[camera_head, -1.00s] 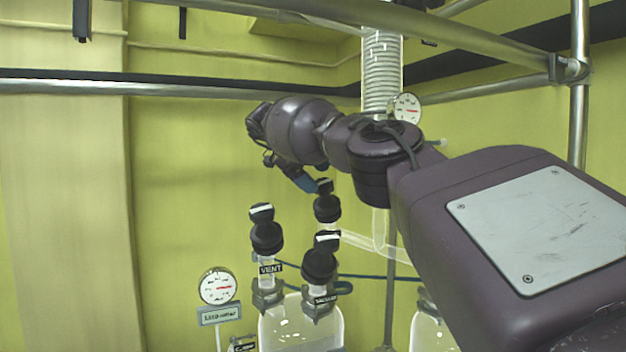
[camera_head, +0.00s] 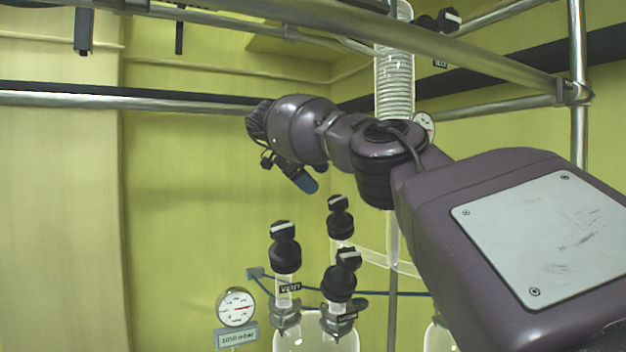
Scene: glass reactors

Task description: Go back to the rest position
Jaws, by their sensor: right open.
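My right arm comes in from the right and reaches across the upper middle of the head view. Its right gripper (camera_head: 305,182) is at the far end, with a blue fingertip pointing down to the right. It is open, and nothing shows between its fingers. It is above and left of the rear black valve knob (camera_head: 339,218), with wall visible between them. My left gripper is not in view.
Below stand the vent valve (camera_head: 285,246) and another black valve (camera_head: 341,278) on a glass vessel (camera_head: 305,342). A dial gauge (camera_head: 236,307) is at left. A glass condenser coil (camera_head: 394,85) stands behind my arm. Metal rails (camera_head: 400,45) cross above. The left wall side is clear.

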